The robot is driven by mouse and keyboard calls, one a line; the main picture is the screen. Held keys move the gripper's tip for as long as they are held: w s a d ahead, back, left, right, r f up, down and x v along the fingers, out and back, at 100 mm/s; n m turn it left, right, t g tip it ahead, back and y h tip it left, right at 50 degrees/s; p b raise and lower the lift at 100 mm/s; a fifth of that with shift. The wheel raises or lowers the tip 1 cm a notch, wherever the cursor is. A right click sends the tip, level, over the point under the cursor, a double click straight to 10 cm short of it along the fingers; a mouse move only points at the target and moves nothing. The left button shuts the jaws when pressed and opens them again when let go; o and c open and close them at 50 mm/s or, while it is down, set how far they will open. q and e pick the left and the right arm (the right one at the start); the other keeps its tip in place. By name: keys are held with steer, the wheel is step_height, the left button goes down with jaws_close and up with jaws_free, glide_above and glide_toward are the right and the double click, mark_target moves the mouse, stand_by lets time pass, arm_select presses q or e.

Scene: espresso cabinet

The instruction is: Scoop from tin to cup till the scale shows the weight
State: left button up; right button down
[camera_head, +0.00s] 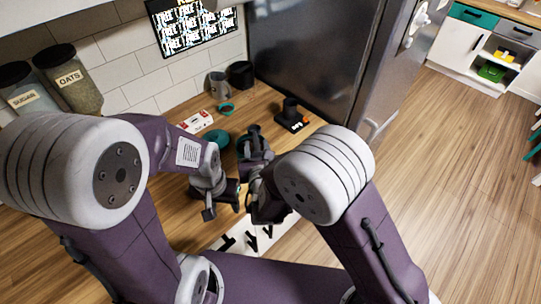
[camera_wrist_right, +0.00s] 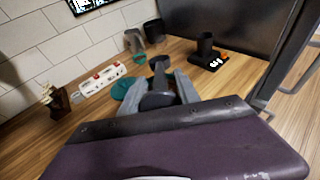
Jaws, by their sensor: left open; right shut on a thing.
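My right gripper (camera_head: 257,166) is shut on a dark scoop (camera_head: 254,131); its round bowl also shows in the right wrist view (camera_wrist_right: 160,63). The scoop is over or beside a teal-sided tin (camera_head: 242,145); I cannot tell whether its bowl is inside. The tin is largely hidden behind the gripper in the wrist view. A black cup (camera_head: 290,106) stands on the black scale (camera_head: 285,123), behind and to the right of the tin. The scale's white digits are too small to read. My left gripper (camera_head: 223,203) is open and empty, nearer the counter's front edge.
A teal disc (camera_head: 217,138) lies left of the tin. A red and white power strip (camera_head: 197,121), a grey mug (camera_head: 218,84) and a black canister (camera_head: 241,74) are behind. Sugar (camera_head: 27,92) and oats (camera_head: 70,80) jars stand left. The fridge (camera_head: 312,60) bounds the right.

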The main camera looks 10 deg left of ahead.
arm_select(q)
steer(key=shift+w+d+f+b, duration=0.15)
steer(key=shift+f+b, duration=0.35)
steer(key=shift+f, duration=0.4)
arm_select(e)
steer(key=shift+a+f+g, duration=0.2)
steer(key=shift+a+g, duration=0.1)
steer(key=shift+a, duration=0.1)
arm_select(q)
step_height(320, 180, up, 8)
steer(key=f+p, duration=0.1)
steer(key=p, duration=0.7)
steer(key=shift+f+b, duration=1.9)
steer(key=shift+b, duration=0.5)
arm_select(e)
step_height(320, 180, down, 6)
steer(key=w+a+g, duration=0.1)
steer(key=w+g, duration=0.1)
steer(key=shift+w+f+g+h, duration=0.15)
steer(key=shift+w+g+h, duration=0.15)
steer(key=shift+g, duration=0.1)
steer(key=shift+s, duration=0.1)
